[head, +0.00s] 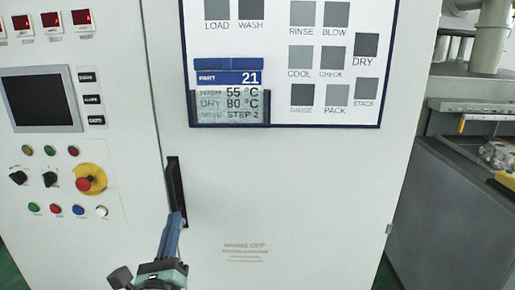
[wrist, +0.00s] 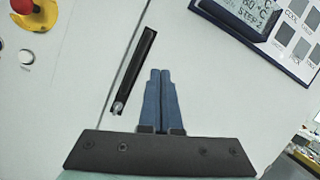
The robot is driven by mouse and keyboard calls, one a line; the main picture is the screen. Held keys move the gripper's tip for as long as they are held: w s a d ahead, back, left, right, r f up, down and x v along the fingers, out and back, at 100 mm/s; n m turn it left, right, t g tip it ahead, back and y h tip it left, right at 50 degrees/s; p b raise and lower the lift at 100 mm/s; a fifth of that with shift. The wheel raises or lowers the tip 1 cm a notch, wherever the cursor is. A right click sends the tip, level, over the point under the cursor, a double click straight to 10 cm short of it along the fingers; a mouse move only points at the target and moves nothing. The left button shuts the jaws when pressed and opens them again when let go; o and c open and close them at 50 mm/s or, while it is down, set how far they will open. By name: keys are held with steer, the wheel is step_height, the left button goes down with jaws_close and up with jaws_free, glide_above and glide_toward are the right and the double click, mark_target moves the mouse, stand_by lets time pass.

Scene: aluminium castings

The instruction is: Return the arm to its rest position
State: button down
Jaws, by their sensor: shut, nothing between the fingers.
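My gripper (head: 178,217) is in front of the white cabinet door (head: 290,190), by the lower end of the black door handle (head: 175,185). In the wrist view my gripper (wrist: 160,72) has its two blue fingers together with nothing between them. The handle (wrist: 135,68) lies just left of the fingers there, and a gap shows between them in that view. In the head view the fingertips overlap the handle's lower end; I cannot tell from it whether they touch. The door looks closed.
Left of the door is a control panel with a dark screen (head: 41,100), several buttons and a red emergency stop (head: 90,179) on yellow. A blue-framed board (head: 281,60) with grey squares and a part card (head: 229,92) is above. A grey bench (head: 455,210) stands at right.

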steer(key=s+d+r+n+t+y, duration=0.2)
steer(key=s+d+r+n+y, duration=0.15)
steer(key=r+n, duration=0.8)
steer(key=s+d+r+n+t+y, duration=0.2)
steer(key=s+r+n+y, duration=0.2)
steer(key=r+n, duration=0.7)
steer(key=s+d+r+n+t+h, duration=0.2)
steer(key=s+d+r+n+h, duration=0.6)
steer(key=s+d+r, duration=0.4)
step_height(320, 180, up, 2)
steer(key=shift+s+d+r+h, duration=0.25)
steer(key=shift+s+d+h, duration=0.2)
steer(key=shift+s, duration=0.2)
steer(key=shift+a, duration=0.2)
